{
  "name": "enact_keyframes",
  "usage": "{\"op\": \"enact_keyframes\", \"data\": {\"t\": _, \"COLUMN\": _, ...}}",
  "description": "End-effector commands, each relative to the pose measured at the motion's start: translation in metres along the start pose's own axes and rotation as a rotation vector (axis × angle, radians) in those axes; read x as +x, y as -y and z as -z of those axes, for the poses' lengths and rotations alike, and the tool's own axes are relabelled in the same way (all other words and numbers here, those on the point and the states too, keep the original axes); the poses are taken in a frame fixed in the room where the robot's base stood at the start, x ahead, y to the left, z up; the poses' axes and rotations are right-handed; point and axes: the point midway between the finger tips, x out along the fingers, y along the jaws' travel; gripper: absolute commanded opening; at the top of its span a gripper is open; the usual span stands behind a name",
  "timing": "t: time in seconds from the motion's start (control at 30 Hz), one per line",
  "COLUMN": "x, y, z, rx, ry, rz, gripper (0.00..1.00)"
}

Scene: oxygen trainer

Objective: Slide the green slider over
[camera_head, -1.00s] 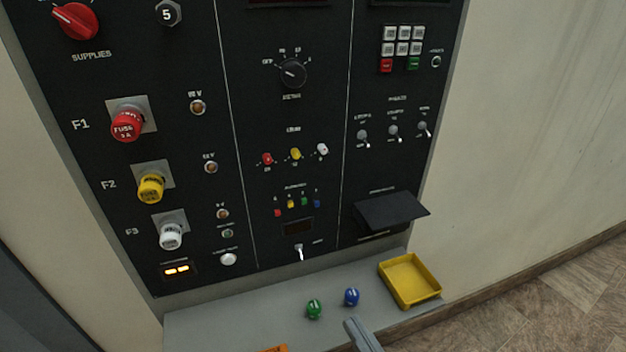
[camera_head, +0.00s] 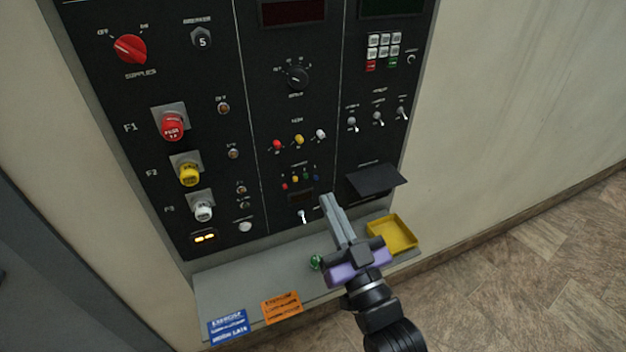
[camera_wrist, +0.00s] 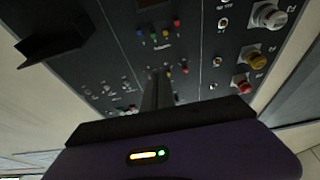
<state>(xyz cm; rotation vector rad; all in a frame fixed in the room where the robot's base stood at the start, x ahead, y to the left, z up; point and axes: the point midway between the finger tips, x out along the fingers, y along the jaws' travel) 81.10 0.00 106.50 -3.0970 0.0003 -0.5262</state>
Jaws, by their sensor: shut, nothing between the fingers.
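The green slider (camera_head: 306,176) is a small knob in a row of red, yellow, green and blue sliders on the black panel, above a small dark window. In the wrist view the green slider (camera_wrist: 153,37) shows near the top, upside down in the row. My gripper (camera_head: 329,200) is shut and empty. Its fingers point up at the panel, a little below and right of the slider row in the head view. I see no clear contact between my fingertips and the slider. In the wrist view my gripper (camera_wrist: 157,78) reaches up the middle.
A dark hood (camera_head: 376,180) juts from the panel right of the sliders. A toggle switch (camera_head: 303,215) sits left of my fingers. Below is a grey shelf (camera_head: 240,285) with a yellow tray (camera_head: 392,234), a green knob (camera_head: 316,262), and orange and blue tags.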

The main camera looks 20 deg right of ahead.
Motion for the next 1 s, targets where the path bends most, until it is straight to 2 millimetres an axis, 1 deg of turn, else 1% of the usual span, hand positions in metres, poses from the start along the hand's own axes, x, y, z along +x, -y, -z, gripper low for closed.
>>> {"op": "enact_keyframes", "data": {"t": 0.17, "x": 0.003, "y": 0.000, "z": 0.001, "rx": 0.000, "ry": -0.001, "rz": 0.000, "gripper": 0.00}}
{"op": "enact_keyframes", "data": {"t": 0.27, "x": 0.012, "y": 0.000, "z": 0.002, "rx": 0.000, "ry": -0.002, "rz": 0.000, "gripper": 0.00}}
{"op": "enact_keyframes", "data": {"t": 0.37, "x": 0.027, "y": 0.000, "z": 0.004, "rx": 0.000, "ry": -0.003, "rz": 0.000, "gripper": 0.00}}
{"op": "enact_keyframes", "data": {"t": 0.6, "x": 0.074, "y": 0.000, "z": 0.004, "rx": 0.000, "ry": -0.003, "rz": 0.000, "gripper": 0.00}}
{"op": "enact_keyframes", "data": {"t": 0.77, "x": 0.104, "y": 0.000, "z": 0.004, "rx": 0.000, "ry": -0.002, "rz": 0.000, "gripper": 0.00}}
{"op": "enact_keyframes", "data": {"t": 0.8, "x": 0.099, "y": 0.000, "z": -0.008, "rx": 0.000, "ry": 0.007, "rz": 0.000, "gripper": 0.00}}
{"op": "enact_keyframes", "data": {"t": 0.83, "x": 0.096, "y": 0.000, "z": -0.013, "rx": 0.000, "ry": 0.006, "rz": 0.000, "gripper": 0.00}}
{"op": "enact_keyframes", "data": {"t": 1.0, "x": 0.090, "y": 0.000, "z": -0.030, "rx": 0.000, "ry": 0.003, "rz": 0.000, "gripper": 0.00}}
